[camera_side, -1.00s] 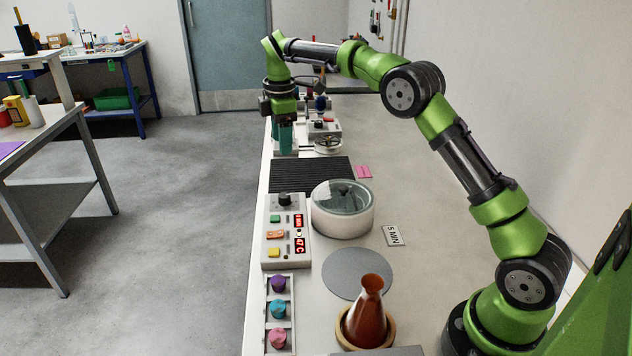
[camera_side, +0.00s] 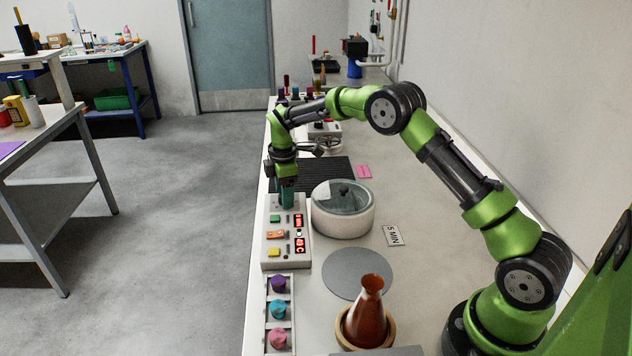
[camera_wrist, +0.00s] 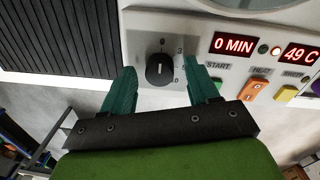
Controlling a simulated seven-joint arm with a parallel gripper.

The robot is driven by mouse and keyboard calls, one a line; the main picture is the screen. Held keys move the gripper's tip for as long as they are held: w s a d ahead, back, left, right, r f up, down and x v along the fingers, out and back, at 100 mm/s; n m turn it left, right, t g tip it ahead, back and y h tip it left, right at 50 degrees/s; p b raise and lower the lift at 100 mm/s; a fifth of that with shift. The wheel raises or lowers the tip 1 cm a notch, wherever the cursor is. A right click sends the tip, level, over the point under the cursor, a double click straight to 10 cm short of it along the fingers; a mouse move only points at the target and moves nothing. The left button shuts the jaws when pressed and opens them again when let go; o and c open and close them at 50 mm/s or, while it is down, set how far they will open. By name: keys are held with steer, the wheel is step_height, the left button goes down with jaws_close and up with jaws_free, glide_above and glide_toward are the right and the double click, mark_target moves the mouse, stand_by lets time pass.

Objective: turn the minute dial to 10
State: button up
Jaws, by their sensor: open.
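The minute dial (camera_wrist: 160,69) is a round black knob with a white pointer line, on the pale control panel (camera_wrist: 140,30). Its pointer stands about upright in the wrist view, and the display (camera_wrist: 234,45) beside it reads "0 MIN". My gripper (camera_wrist: 162,80) is open, its two teal fingers on either side of the dial, with a gap visible on each side. In the side view my gripper (camera_side: 287,198) is lowered over the far end of the panel (camera_side: 272,262) and hides the dial there.
A second display (camera_wrist: 300,56) reads "49 C". Green (camera_side: 275,219), orange (camera_side: 275,235) and yellow (camera_side: 274,252) buttons lie on the panel. A lidded white pot (camera_side: 343,212) stands close to its right. A dark ribbed mat (camera_side: 330,172) lies beyond.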

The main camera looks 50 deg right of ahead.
steer(key=shift+c, duration=0.2)
steer(key=c, duration=1)
